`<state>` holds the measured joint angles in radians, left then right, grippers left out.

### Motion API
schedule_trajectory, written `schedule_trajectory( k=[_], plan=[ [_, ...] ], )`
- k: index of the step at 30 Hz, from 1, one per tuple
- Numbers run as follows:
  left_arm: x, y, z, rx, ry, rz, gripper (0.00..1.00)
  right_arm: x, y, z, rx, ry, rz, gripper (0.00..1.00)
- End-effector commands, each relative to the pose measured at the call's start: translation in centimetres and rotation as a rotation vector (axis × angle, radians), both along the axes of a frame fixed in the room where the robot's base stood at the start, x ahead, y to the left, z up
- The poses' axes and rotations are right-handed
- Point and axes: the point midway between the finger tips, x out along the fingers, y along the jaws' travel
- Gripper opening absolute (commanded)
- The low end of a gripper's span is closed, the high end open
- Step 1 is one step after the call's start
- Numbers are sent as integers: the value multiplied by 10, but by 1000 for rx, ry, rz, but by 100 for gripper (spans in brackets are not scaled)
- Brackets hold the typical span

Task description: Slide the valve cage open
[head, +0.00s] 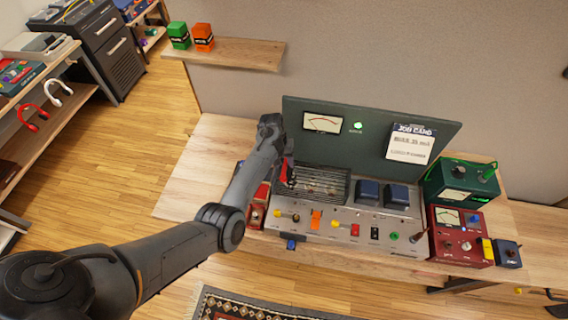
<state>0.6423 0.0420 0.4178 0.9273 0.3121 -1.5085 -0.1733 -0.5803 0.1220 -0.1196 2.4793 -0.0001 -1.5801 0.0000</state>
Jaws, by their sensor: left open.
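The valve cage (322,187) is a dark slatted cover on the top left of the grey amplifier chassis (345,221), on the wooden bench. My left gripper (287,176) is at the cage's left end, pointing down. It is open. A small red part shows beside its fingers; I cannot tell whether it belongs to the cage or whether the fingers touch it. My arm hides some of the cage's left side. My right gripper is not in view.
Two dark blue blocks (382,193) stand right of the cage. A green panel (368,125) with a meter and job card rises behind. A red meter box (460,236) and a green box (462,182) stand at right. The bench (190,180) is bare at left.

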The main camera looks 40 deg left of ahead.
Motion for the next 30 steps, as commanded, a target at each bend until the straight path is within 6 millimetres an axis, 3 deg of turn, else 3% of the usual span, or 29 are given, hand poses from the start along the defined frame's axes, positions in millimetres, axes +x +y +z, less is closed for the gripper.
schedule_trajectory(
  k=[8,17,30],
  plan=[
    [0,0,-1,0,0,0,44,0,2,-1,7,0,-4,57],
    [0,0,-1,0,0,0,1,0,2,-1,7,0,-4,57],
    [-1,0,0,0,0,7,0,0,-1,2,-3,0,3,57]
  ],
)
